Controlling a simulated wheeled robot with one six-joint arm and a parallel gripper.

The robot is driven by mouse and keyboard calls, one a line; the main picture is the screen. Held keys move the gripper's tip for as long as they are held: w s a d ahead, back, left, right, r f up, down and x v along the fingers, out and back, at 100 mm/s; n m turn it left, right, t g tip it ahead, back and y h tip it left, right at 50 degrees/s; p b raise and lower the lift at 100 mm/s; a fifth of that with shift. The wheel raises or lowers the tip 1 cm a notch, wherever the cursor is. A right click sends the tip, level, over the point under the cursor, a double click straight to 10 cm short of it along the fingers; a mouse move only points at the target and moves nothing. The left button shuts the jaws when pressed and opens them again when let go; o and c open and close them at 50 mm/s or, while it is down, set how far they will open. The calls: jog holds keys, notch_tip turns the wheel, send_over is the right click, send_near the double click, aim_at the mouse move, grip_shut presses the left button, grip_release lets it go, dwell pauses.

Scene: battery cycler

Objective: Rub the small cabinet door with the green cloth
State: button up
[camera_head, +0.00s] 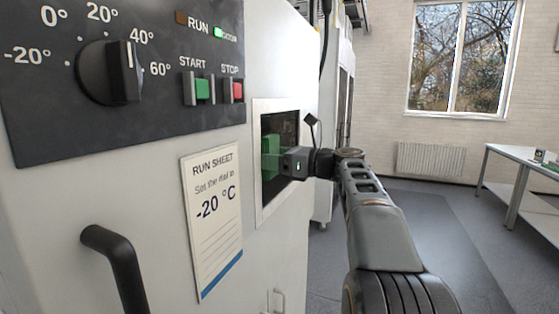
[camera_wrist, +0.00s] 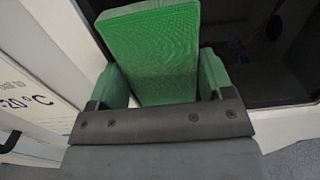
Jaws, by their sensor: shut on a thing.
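My gripper (camera_head: 284,162) is at the front of the white cabinet, before a dark, white-framed window or opening (camera_head: 284,128). It is shut on a green, finely textured block-like thing, which I take for the folded green cloth (camera_head: 270,146). In the wrist view the cloth (camera_wrist: 155,45) stands out between two green-sided fingers of my gripper (camera_wrist: 162,82). The dark area (camera_wrist: 245,85) lies behind and right of it. I cannot tell whether the cloth touches the cabinet. I cannot say for sure which part is the small cabinet door.
A black panel (camera_head: 150,30) with a dial (camera_head: 110,72) and START and STOP buttons is at upper left. A run sheet (camera_head: 212,215) is left of the window. A black handle (camera_head: 118,265) juts out at lower left. A table (camera_head: 520,165) stands far right; the floor between is clear.

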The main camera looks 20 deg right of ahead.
jog(key=shift+s+a+f, duration=0.1)
jog(key=shift+a, duration=0.1)
dwell(0.3)
jog(key=v, duration=0.6)
jog(key=shift+s, duration=0.15)
dwell(0.4)
jog(key=v, duration=0.2)
jog(key=shift+s+d+p, duration=0.25)
jog(key=shift+d+p, duration=0.05)
jog(key=shift+p, duration=0.05)
dwell(0.4)
